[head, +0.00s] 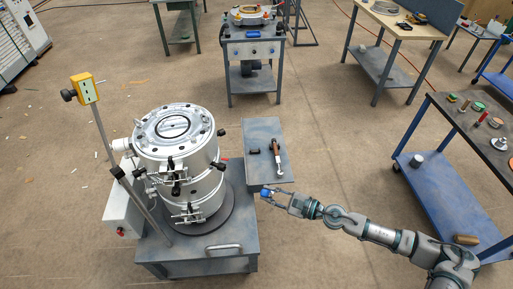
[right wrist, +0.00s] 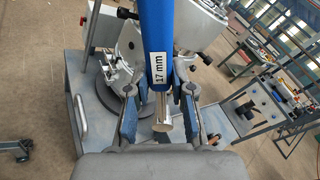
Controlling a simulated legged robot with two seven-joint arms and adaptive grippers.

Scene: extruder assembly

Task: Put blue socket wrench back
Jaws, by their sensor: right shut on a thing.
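The blue socket wrench (right wrist: 155,30) has a blue handle with a white "17 mm" label and a silver metal end. It stands between the fingers of my right gripper (right wrist: 160,95) in the right wrist view, and the gripper is shut on it. In the head view my right gripper (head: 277,197) is just to the right of the grey cart. Only a small blue part of the wrench (head: 266,193) shows there; the handle looks foreshortened. My left gripper is not in view.
The grey cart (head: 222,264) bears the silver extruder (head: 192,150). A brown-handled tool (head: 277,155) and a small black object (head: 254,151) lie on its side shelf (head: 262,128). A dark-topped table (head: 456,119) with several tools stands at the right. Bare floor lies between them.

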